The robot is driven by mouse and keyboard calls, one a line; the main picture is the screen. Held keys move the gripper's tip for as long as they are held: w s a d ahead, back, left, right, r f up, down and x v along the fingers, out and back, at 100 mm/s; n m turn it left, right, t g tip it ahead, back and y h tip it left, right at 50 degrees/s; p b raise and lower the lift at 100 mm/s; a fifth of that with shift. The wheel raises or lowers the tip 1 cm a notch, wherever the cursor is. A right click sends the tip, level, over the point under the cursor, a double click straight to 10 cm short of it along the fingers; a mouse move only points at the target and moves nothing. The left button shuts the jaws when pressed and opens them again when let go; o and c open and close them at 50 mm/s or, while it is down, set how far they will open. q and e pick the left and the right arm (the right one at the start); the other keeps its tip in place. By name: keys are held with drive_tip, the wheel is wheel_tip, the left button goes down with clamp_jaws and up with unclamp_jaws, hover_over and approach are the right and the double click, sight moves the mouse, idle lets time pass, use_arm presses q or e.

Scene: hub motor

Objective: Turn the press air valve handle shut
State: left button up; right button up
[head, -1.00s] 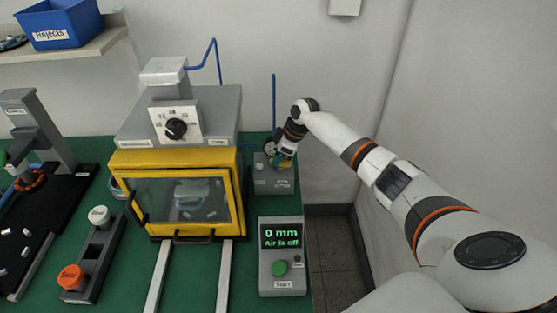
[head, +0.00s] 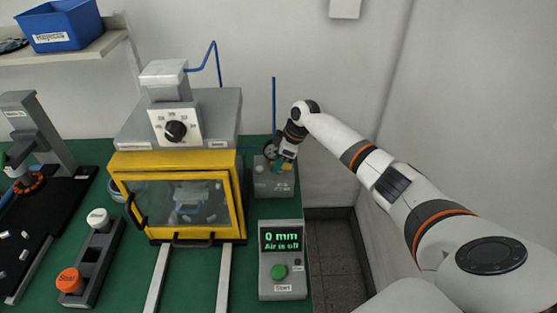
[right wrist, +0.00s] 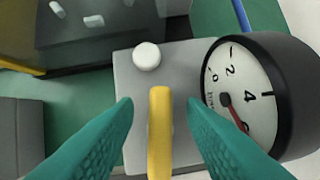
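The air valve's yellow handle (right wrist: 160,135) runs up and down in the middle of the right wrist view, above a grey valve block (right wrist: 130,75). My right gripper (right wrist: 160,118) has its two teal fingers on either side of the handle, with a visible gap on both sides. In the head view my right gripper (head: 283,166) is at the grey valve block (head: 262,188) right of the press and hides most of the handle. My left gripper is not in view.
A round pressure gauge (right wrist: 255,90) stands close to the right finger. A white button (right wrist: 147,56) is on the block. The yellow-framed press (head: 240,195) is left of the valve. The display (head: 282,241) reads "0 mm" and "Air is off".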

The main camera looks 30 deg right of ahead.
drive_tip(key=b+v, duration=0.1)
drive_tip(key=v, duration=1.1)
drive_tip(key=shift+b, duration=0.35)
